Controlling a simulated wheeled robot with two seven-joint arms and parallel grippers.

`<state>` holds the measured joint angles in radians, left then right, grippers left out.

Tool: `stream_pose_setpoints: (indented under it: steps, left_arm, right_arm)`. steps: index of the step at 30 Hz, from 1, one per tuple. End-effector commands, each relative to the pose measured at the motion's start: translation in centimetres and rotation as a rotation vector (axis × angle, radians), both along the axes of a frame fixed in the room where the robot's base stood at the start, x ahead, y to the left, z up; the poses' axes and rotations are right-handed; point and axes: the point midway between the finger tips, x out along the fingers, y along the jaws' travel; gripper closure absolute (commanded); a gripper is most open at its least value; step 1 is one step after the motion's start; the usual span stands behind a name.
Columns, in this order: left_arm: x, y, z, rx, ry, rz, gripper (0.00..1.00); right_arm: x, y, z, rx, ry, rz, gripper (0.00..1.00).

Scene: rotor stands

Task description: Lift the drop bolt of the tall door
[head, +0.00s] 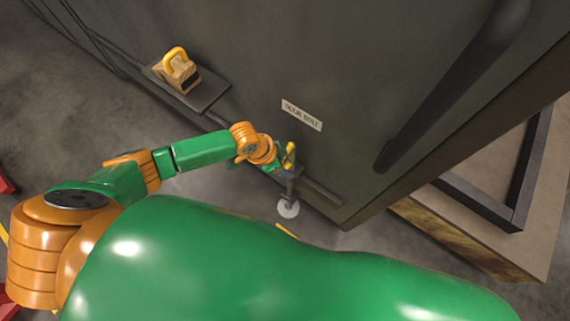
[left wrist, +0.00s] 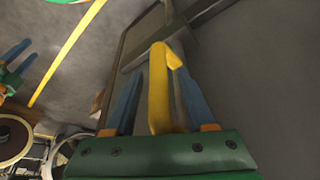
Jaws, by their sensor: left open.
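The tall door (head: 250,60) is a dark grey panel. Near its foot stands the drop bolt, with a yellow handle (head: 291,150) above a dark rod that runs down to a round pale floor plate (head: 288,208). My left gripper (head: 284,169) is at the handle. In the left wrist view, the yellow handle (left wrist: 159,90) stands between the two blue fingers of the open left gripper (left wrist: 155,100). Gaps show at both sides, though contact is hard to judge. What seems to be my right gripper (left wrist: 14,62) shows partly at the left edge; its jaws are unclear.
A label plate (head: 301,115) is on the door above the bolt. A padlock-like block with a yellow loop (head: 177,70) sits on a small shelf (head: 207,98) at the left. A long dark bar handle (head: 455,85) runs along the right. A framed pallet (head: 480,215) lies beyond the door edge.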

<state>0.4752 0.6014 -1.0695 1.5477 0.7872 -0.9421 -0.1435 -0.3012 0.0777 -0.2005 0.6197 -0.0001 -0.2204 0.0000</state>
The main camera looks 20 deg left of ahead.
Motion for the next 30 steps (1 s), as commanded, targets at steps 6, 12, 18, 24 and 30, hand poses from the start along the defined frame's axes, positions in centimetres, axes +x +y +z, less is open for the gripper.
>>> stream_pose_setpoints:
  steps: [6, 12, 18, 24, 30]
  left_arm:
    - [0.12, -0.16, -0.38, -0.001, -0.001, -0.001, 0.45]
    - [0.1, -0.14, -0.37, -0.001, -0.001, 0.0, 0.83]
    - [0.09, -0.15, -0.37, -0.001, -0.001, 0.0, 1.0]
    - [0.08, -0.15, -0.38, 0.0, 0.0, 0.0, 1.0]
    - [0.08, -0.15, -0.38, 0.0, 0.0, -0.001, 1.0]
  right_arm:
    - [0.01, 0.0, -0.1, 0.0, 0.0, 0.0, 0.5]
    - [0.03, -0.01, -0.1, 0.0, -0.001, 0.0, 0.5]
    - [0.06, -0.05, -0.1, -0.001, -0.001, 0.0, 0.5]
    - [0.08, -0.14, -0.09, -0.002, -0.001, 0.0, 0.5]
    - [0.1, -0.19, -0.1, -0.003, -0.002, 0.0, 0.5]
